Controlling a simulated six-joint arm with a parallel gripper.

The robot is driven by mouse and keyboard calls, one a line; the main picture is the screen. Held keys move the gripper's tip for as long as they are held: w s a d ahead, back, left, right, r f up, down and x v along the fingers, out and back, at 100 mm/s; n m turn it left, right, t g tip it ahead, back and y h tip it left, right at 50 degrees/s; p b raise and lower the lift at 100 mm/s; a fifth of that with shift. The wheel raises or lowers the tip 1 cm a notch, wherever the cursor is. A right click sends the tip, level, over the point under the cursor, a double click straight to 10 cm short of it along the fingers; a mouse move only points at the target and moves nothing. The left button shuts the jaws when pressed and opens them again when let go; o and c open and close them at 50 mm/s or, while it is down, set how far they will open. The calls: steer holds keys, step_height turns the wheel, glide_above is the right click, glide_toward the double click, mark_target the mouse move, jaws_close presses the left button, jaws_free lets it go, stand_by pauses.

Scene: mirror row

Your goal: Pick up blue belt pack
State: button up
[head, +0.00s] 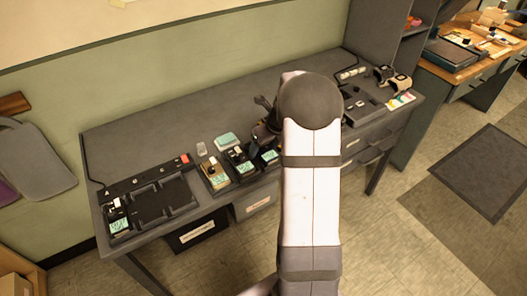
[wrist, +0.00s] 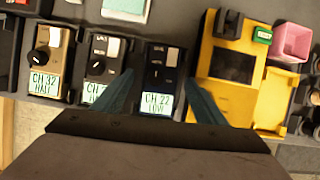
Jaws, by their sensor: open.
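A dark navy-blue belt pack (wrist: 158,77) with a light switch and a screen reading "CH 22 LOW" stands in the middle of the wrist view. In the head view a dark pack with a lit screen (head: 270,155) shows just left of my arm. My gripper (wrist: 159,78) is open, its two bluish fingers reaching to the left and right of the blue pack. I cannot tell how far above it the fingertips are. In the head view my arm hides most of the gripper.
The grey bench (head: 130,138) has a clear strip at the back.

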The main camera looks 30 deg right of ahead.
mark_target(265, 151)
steer(key=c, duration=1.2)
steer(key=shift+c, duration=0.2)
steer(key=shift+r, duration=0.1)
step_height(265, 151, up, 10)
